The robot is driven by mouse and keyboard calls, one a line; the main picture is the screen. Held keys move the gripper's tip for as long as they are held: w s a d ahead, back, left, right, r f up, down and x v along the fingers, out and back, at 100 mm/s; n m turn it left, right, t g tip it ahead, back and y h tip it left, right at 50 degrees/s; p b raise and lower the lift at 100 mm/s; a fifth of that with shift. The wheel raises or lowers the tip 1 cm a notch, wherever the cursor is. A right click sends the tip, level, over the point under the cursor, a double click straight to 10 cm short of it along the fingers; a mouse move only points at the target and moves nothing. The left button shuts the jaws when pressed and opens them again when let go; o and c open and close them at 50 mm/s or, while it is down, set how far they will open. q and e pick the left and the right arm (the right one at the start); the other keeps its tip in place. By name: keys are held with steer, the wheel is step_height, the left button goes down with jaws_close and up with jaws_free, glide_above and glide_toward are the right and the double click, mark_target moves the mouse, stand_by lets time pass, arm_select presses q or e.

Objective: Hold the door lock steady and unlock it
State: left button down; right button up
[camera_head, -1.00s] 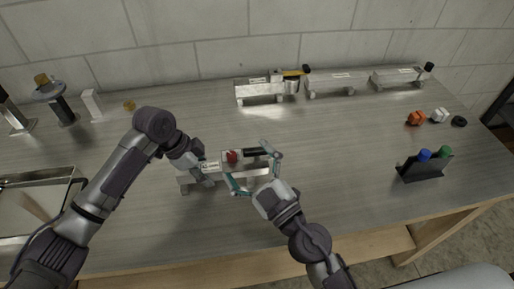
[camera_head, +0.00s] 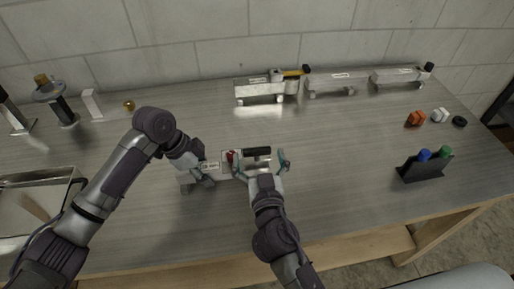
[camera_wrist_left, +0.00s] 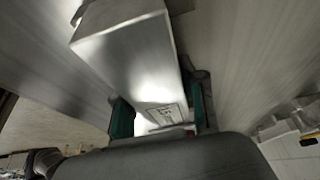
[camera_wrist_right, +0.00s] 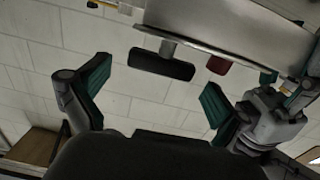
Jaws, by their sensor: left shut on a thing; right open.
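The door lock is a silver metal block (camera_head: 212,168) on the table, with a black handle (camera_head: 257,151) and a red piece (camera_head: 231,156). My left gripper (camera_head: 200,174) is shut on the left end of the block; the left wrist view shows the metal body (camera_wrist_left: 135,60) between its fingers. My right gripper (camera_head: 260,161) is open and empty, with its fingers either side of the handle as seen from the head. In the right wrist view the black handle (camera_wrist_right: 160,65) lies ahead of the open fingers, and the red piece (camera_wrist_right: 219,66) is right of it.
Similar metal blocks (camera_head: 265,90) stand along the back by the wall. A dark holder with blue and green knobs (camera_head: 420,172) is at right, near orange (camera_head: 416,118) and white (camera_head: 440,115) pieces. A metal tray (camera_head: 65,177) is at left. The table centre-right is clear.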

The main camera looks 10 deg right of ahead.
steer(key=shift+w, duration=1.3)
steer(key=c, duration=1.2)
